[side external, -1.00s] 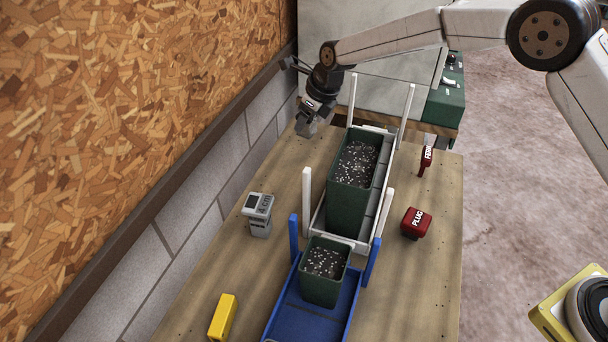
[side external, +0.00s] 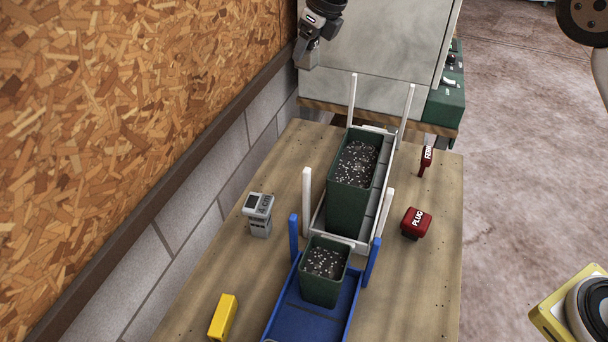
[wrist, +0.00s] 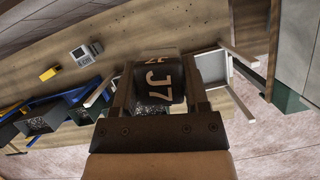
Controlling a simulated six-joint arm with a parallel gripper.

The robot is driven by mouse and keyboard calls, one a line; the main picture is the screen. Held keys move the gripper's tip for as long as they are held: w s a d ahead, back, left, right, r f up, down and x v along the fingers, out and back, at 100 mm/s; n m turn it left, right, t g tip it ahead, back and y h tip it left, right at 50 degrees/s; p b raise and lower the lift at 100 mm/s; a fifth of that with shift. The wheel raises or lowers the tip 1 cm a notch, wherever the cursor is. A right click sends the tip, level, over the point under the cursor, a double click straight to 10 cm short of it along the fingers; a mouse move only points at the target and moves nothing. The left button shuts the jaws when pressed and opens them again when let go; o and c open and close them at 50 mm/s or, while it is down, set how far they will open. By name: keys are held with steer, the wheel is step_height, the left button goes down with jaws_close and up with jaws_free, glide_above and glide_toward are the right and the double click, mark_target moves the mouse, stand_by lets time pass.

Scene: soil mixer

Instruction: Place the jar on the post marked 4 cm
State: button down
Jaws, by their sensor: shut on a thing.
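My gripper (side external: 306,52) is at the top of the side external view, raised in front of the grey cabinet. In the wrist view my gripper (wrist: 158,88) is shut on a dark jar (wrist: 153,92) with pale letters reading J7, which sits between the two fingers. The side external view is too small to tell the jar from the fingers.
A white-posted tray (side external: 362,241) holds a large green soil pot (side external: 347,200); a blue tray (side external: 300,322) holds a smaller one (side external: 322,285). A grey meter (side external: 259,212), yellow block (side external: 222,317) and red PLUG (side external: 416,223) and FERT (side external: 425,162) pieces stand around. A cabinet (side external: 375,50) stands behind.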

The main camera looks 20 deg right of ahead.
steer(key=shift+s+a+r, duration=0.1)
steer(key=shift+r, duration=0.45)
steer(key=s+a+n+g+y, duration=0.1)
steer(key=s+a+n, duration=0.25)
steer(key=s, duration=0.55)
steer(key=s+a+n, duration=0.2)
steer(key=s+a, duration=0.3)
steer(key=s, duration=0.5)
steer(key=s+a+f, duration=0.1)
steer(key=s+f, duration=0.4)
steer(key=s, duration=0.1)
steer(key=shift+s+f+n+g+y, duration=0.15)
steer(key=shift+s+n+g+y, duration=0.15)
steer(key=shift+s+n+g, duration=0.15)
steer(key=shift+w, duration=0.1)
